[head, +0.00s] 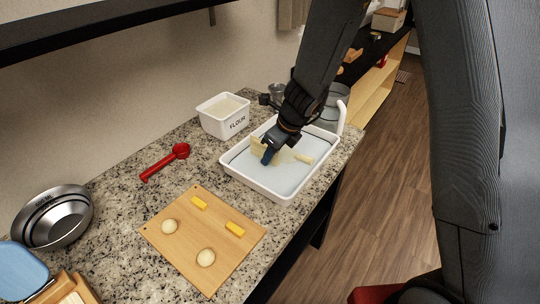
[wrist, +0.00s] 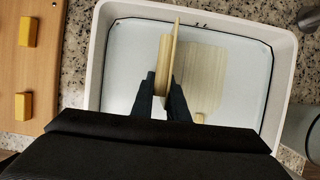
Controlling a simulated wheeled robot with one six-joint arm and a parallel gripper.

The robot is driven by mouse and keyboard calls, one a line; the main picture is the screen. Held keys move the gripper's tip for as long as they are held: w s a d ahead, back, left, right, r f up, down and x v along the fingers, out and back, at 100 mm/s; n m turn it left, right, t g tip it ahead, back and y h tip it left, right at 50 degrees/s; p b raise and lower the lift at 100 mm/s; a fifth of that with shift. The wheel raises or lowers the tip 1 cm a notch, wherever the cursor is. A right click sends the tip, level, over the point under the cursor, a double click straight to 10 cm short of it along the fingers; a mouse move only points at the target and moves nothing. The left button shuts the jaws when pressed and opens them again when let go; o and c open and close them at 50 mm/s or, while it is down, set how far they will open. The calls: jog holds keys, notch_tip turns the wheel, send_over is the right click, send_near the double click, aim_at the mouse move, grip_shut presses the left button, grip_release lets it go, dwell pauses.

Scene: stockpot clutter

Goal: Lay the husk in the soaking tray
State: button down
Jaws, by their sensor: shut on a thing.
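The soaking tray (head: 262,188) is a white rectangular tray with pale blue water, and it fills much of the wrist view (wrist: 96,62). My gripper (head: 268,157) is over the tray, shut on a thin pale-yellow husk (head: 259,146). In the wrist view the husk (wrist: 167,55) stands edge-on between the fingertips (wrist: 165,95), inside the tray's outline. Whether its lower edge touches the water is unclear. Another pale, wide husk-like piece (wrist: 207,75) lies flat in the tray just right of the held one; its narrow end (head: 304,158) shows in the head view.
A cutting board (head: 180,255) with yellow pieces (head: 235,229) and dough balls (head: 206,258) lies in front. A glass vessel (head: 335,96) is close behind the tray.

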jog(key=c, duration=1.7)
grip_release()
jog(key=shift+c, duration=0.2)
jog(key=p+v, duration=0.2)
jog(key=v, duration=1)
jog(key=shift+r, duration=0.15)
jog(key=s+d+n+h, duration=0.2)
jog(key=s+d+n, duration=0.5)
jog(key=n, duration=0.5)
jog(key=s+d+n+g+h, duration=0.1)
jog(key=s+d+n, duration=0.5)
jog(key=n, duration=0.7)
jog(key=shift+s+d+r+n+h, duration=0.15)
jog(key=shift+s+d+n+h, duration=0.2)
jog(key=shift+s, duration=0.7)
jog(key=shift+f+b, duration=0.7)
jog(key=shift+f, duration=0.1)
